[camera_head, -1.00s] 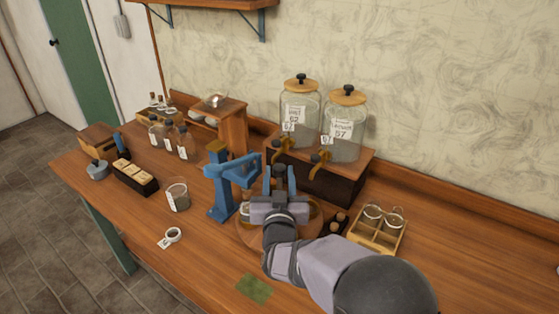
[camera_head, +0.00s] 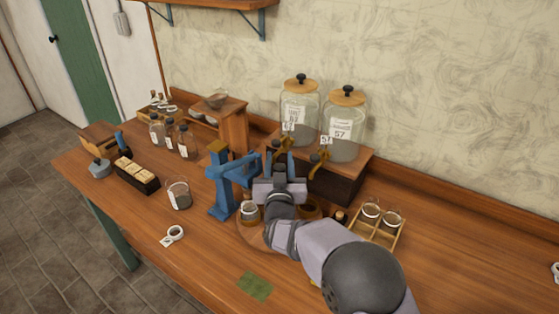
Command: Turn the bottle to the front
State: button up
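A round wooden turntable (camera_head: 246,238) lies under my arm at the middle of the table, mostly hidden by it. A small clear jar with a pale label (camera_head: 249,212) stands at its left side. A brown round piece (camera_head: 310,211) shows to the right of my wrist. My gripper (camera_head: 280,163) is over the far part of the turntable. Its two blue fingers stand apart, and I see nothing held between them. The far side of the turntable is hidden. Several small dark-capped labelled bottles (camera_head: 170,133) stand at the back left of the table.
A blue stand (camera_head: 221,185) rises close to my gripper's left. Two large lidded jars with taps (camera_head: 342,125) stand on a wooden base behind it. A glass rack (camera_head: 380,224) is on the right. A beaker (camera_head: 179,194) stands left.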

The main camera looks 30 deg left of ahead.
grip_shut()
jog(key=shift+f+b, duration=0.1)
jog(key=shift+b, duration=0.3)
jog(key=n+g+y+b, duration=0.1)
jog(key=b, duration=0.1)
jog(key=n+g+y+b, duration=0.1)
jog(key=g+y+b, duration=0.1)
jog(key=b, duration=0.1)
jog(key=shift+s+a+n+y+b, duration=0.3)
jog(key=shift+a+n, duration=0.1)
jog(key=shift+r, duration=0.2)
grip_release()
